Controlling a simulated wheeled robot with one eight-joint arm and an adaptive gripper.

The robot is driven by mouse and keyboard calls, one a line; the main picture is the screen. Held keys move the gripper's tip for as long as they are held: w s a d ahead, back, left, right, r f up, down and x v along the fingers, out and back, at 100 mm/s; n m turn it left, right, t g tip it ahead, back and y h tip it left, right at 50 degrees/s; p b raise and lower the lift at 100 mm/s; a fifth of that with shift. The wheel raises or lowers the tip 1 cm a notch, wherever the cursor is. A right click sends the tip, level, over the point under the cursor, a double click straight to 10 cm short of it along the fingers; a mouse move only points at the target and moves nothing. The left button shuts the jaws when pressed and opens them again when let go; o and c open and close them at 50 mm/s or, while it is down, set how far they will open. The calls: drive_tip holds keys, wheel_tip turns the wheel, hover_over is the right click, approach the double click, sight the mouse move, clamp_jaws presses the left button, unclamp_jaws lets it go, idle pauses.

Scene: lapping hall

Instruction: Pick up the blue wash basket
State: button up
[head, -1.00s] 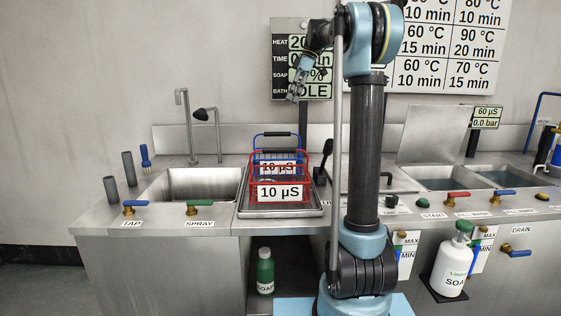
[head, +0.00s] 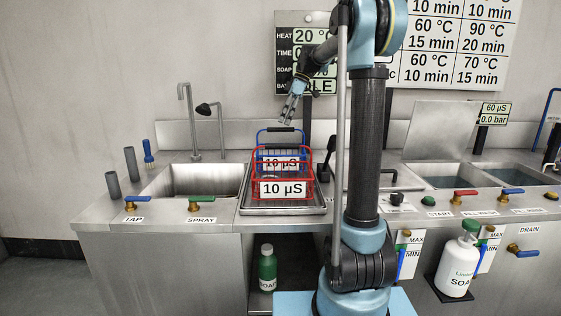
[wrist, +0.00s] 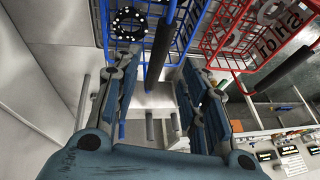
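The blue wash basket (head: 282,162) stands on the metal tray behind a red basket (head: 284,189), which partly hides it. It has a black handle bar on top and a "10 µS" label. My gripper (head: 290,110) is open and empty, pointing down just above the blue basket's handle. In the wrist view, the blue basket (wrist: 130,14) is at the top with a black disc with white dots inside. Its black handle runs near the gap between the fingertips (wrist: 158,72); I cannot tell whether they touch. The red basket (wrist: 228,38) is at the upper right.
The draining tray (head: 250,208) carries both baskets. A sink (head: 200,180) with taps lies to the left. A black lever (head: 326,155) stands close on the right.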

sight(281, 129)
drive_tip(key=shift+w+x, duration=0.15)
drive_tip(key=shift+x, duration=1.2)
drive_tip(key=shift+w+x, duration=0.1)
drive_tip(key=shift+x, duration=1.3)
drive_tip(key=shift+f, duration=0.3)
clamp_jaws()
